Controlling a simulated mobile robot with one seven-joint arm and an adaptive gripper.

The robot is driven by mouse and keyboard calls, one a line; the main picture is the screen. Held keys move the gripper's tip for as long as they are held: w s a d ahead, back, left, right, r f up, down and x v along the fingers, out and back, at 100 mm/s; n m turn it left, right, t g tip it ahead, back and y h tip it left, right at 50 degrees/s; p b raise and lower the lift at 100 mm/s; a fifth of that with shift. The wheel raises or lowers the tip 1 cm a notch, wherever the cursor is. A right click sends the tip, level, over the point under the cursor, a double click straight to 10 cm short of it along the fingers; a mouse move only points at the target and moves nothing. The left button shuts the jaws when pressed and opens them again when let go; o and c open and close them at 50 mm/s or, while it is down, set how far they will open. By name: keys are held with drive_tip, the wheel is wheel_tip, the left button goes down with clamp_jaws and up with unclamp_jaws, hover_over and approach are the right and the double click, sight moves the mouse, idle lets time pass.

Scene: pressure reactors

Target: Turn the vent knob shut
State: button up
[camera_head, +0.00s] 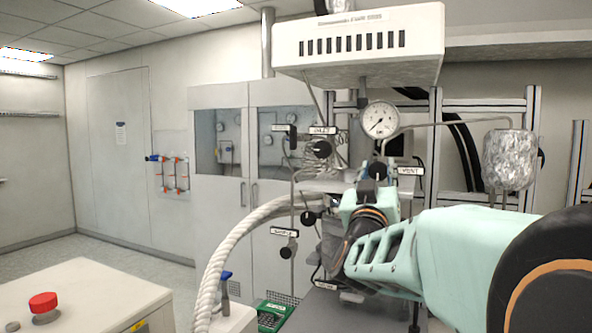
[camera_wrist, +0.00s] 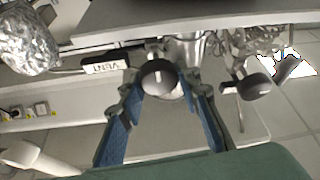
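The vent knob (camera_head: 378,171) is a black round knob on the reactor's tubing, just left of the white VENT label (camera_head: 410,171). In the wrist view the knob (camera_wrist: 158,77) is a dark round cap, with the VENT label (camera_wrist: 105,66) to its left. My gripper (camera_wrist: 161,92) is open, its blue-padded fingers on either side of the knob near their tips. I cannot tell whether either finger touches it. In the head view my gripper (camera_head: 368,190) is right below the knob, and my arm hides what lies behind it.
A pressure gauge (camera_head: 379,119) sits above the knob. The INLET knob (camera_head: 321,149) and the SAMPLE knob (camera_head: 288,250) are to the left. A foil-wrapped vessel (camera_head: 509,160) hangs at right, with thin tubing between. Another black knob (camera_wrist: 258,88) is right of my fingers.

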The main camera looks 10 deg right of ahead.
drive_tip(key=shift+c, duration=1.3)
